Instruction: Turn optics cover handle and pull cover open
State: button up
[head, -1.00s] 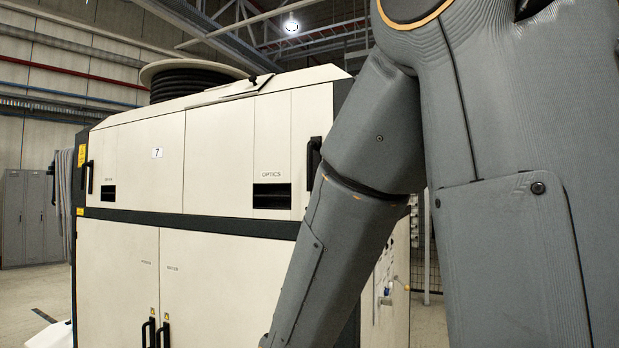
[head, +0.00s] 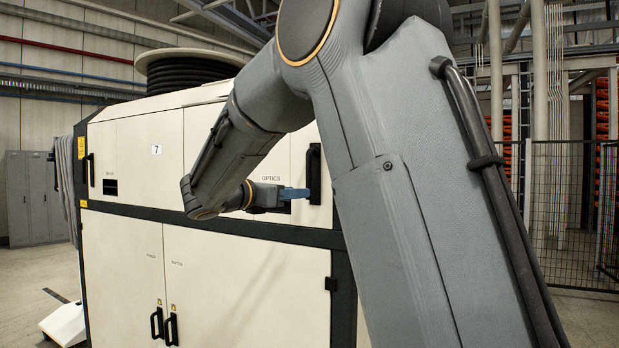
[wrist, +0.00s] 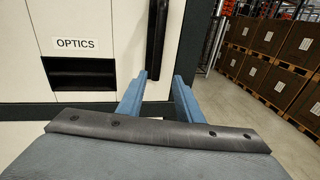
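The optics cover (head: 300,150) is a cream panel on the upper right front of the machine. It also shows in the wrist view (wrist: 110,20) with the label OPTICS above a dark recess (wrist: 82,73). Its black upright handle (head: 313,173) is at the panel's right side and shows top centre in the wrist view (wrist: 156,45). My gripper (head: 302,193) is near the handle's lower end. In the wrist view my gripper (wrist: 160,76) has its two blue fingers apart with nothing between them. The handle's lower end lies just beyond the gap between the tips. The cover looks closed.
My arm hides much of the machine's right side in the head view. Lower doors (head: 250,285) with black handles are below. A mesh fence (head: 575,215) stands at the right. Brown crates (wrist: 260,50) stand beyond open floor at the right of the wrist view.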

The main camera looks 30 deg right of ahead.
aim_at(307, 182)
jog(key=shift+h, duration=0.3)
jog(key=shift+w+d+r+p, duration=0.35)
jog(key=shift+w+d+p, duration=0.25)
jog(key=shift+d, duration=0.5)
jog(key=shift+w+d+r+p, duration=0.45)
jog(key=shift+w+d, duration=0.25)
jog(key=shift+d, duration=0.4)
jog(key=shift+w+d+r+p, duration=0.3)
jog(key=shift+w+d+p, duration=0.3)
jog(key=shift+d, duration=0.5)
grip_shut()
